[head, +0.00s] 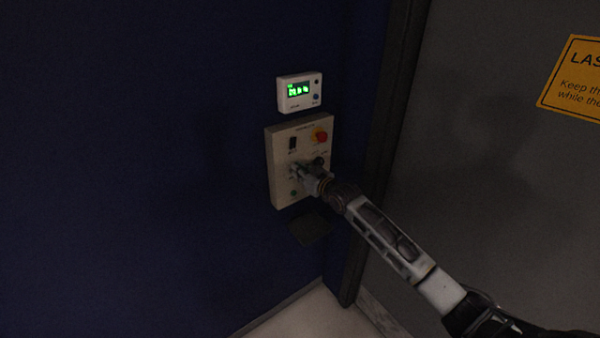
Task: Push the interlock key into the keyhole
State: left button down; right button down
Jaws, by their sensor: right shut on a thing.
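A beige control panel (281,193) is mounted on the dark blue wall. It carries a red button on a yellow base (319,135), a black switch (293,143) and a small green button (294,193). My right gripper (303,171) is at the middle of the panel's face, close against it. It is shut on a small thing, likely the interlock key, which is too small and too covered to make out. The keyhole cannot be made out; the gripper covers that part of the panel. My left gripper is not in view.
A white box with a green lit display (299,92) sits above the panel. A dark flat piece (310,228) is below it. A dark vertical frame (385,130) and a grey door-like surface with a yellow sign (575,80) are to the right. The wall left of the panel is clear.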

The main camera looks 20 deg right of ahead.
jog(key=shift+w+a, duration=0.15)
jog(key=shift+w, duration=0.25)
jog(key=c, duration=1.5)
grip_release()
jog(key=shift+s, duration=0.1)
jog(key=v, duration=1.2)
dwell(0.3)
